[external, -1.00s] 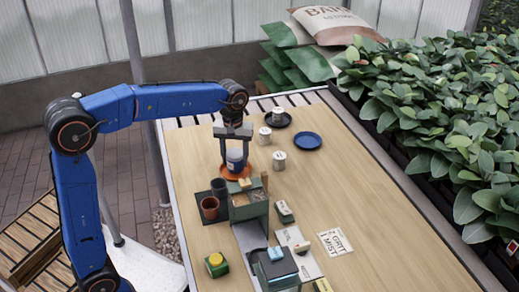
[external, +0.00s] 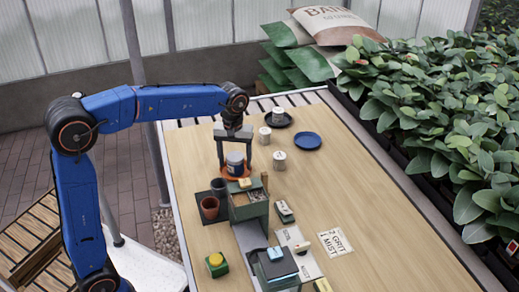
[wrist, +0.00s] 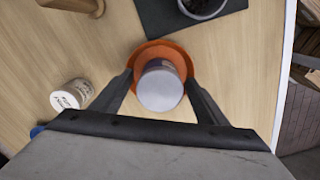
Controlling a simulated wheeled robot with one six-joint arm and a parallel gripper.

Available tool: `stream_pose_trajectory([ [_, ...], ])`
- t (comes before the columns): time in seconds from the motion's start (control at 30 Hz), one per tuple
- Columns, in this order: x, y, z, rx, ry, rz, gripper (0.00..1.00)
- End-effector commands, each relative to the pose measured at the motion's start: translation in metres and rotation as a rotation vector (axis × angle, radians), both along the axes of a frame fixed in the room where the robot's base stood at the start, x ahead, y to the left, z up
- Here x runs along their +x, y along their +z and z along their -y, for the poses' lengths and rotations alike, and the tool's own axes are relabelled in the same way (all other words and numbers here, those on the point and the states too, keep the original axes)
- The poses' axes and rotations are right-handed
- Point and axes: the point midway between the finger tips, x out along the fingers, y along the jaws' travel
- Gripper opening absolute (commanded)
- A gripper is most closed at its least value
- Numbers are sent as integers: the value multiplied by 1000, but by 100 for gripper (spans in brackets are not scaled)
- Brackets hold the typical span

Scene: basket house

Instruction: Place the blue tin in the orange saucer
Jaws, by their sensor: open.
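The blue tin (external: 235,160) stands upright in the orange saucer (external: 236,175) near the left edge of the table. In the wrist view the tin (wrist: 160,90) shows its pale grey top, with the orange saucer (wrist: 152,50) around its base. My gripper (external: 235,158) is open, with one finger on each side of the tin and gaps between. In the wrist view my gripper (wrist: 158,88) also straddles the tin. The near side of the saucer is partly hidden by the tin and fingers.
White tins (external: 265,135) (external: 279,161) stand to the right and behind. Another tin (external: 277,114) sits on a black saucer (external: 284,121). A blue saucer (external: 308,141) is empty. The table's right side is clear.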

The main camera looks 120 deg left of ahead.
Motion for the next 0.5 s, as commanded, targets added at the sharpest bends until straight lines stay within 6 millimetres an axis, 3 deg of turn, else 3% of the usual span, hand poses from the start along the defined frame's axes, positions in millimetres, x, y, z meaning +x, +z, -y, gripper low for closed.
stream_pose_trajectory([
  [0.5, 0, 90, -1, 3, 0, 1, 68],
])
